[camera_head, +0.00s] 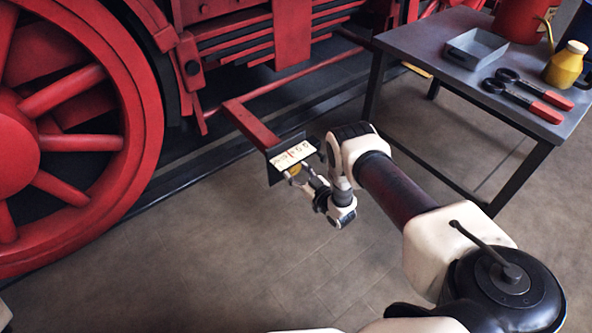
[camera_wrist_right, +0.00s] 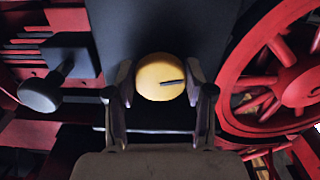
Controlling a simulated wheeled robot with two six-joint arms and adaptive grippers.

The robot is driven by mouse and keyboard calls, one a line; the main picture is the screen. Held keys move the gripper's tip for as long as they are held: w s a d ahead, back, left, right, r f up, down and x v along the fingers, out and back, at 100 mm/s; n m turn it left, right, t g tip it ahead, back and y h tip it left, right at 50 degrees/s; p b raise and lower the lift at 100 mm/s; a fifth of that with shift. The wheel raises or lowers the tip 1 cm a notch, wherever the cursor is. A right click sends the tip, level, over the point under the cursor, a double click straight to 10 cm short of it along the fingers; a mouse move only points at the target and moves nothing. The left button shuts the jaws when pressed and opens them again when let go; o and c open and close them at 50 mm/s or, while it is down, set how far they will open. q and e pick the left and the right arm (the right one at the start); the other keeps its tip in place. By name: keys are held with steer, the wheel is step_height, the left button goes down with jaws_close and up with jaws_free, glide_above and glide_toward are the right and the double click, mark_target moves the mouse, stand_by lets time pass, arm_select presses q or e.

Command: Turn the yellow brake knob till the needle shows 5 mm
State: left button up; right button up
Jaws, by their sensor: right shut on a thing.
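The yellow brake knob (camera_wrist_right: 160,77) is round, with a short dark line on its face pointing right in the right wrist view. My right gripper (camera_wrist_right: 160,92) is shut on it, one finger at each side. In the head view my right gripper (camera_head: 306,180) is at a dark bracket, and the knob is mostly hidden and tiny there. A pale scale plate (camera_head: 293,166) with small marks sits on top of the bracket. Its figures and needle are too small to read. My left gripper is not in view.
A red beam (camera_head: 250,124) runs from the locomotive to the bracket. A large red wheel (camera_head: 70,140) stands at left. A grey table (camera_head: 440,45) at upper right bears a tray (camera_head: 476,48), red-handled tools (camera_head: 528,95) and a yellow bottle (camera_head: 565,66). The floor in front is clear.

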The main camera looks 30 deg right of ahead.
steer(key=n+p, duration=0.1)
steer(key=n, duration=0.3)
steer(key=shift+r+p, duration=0.15)
steer(key=shift+p, duration=0.2)
steer(key=n+p, duration=0.1)
steer(key=n, duration=0.2)
steer(key=shift+n, duration=0.3)
steer(key=n+p, duration=0.1)
steer(key=n, duration=0.2)
steer(key=shift+w+d+n, duration=0.1)
steer(key=shift+n, duration=0.2)
steer(key=shift+n+p, duration=0.65)
steer(key=shift+n, duration=1.25)
steer(key=o, duration=1.2)
steer(key=shift+c, duration=0.2)
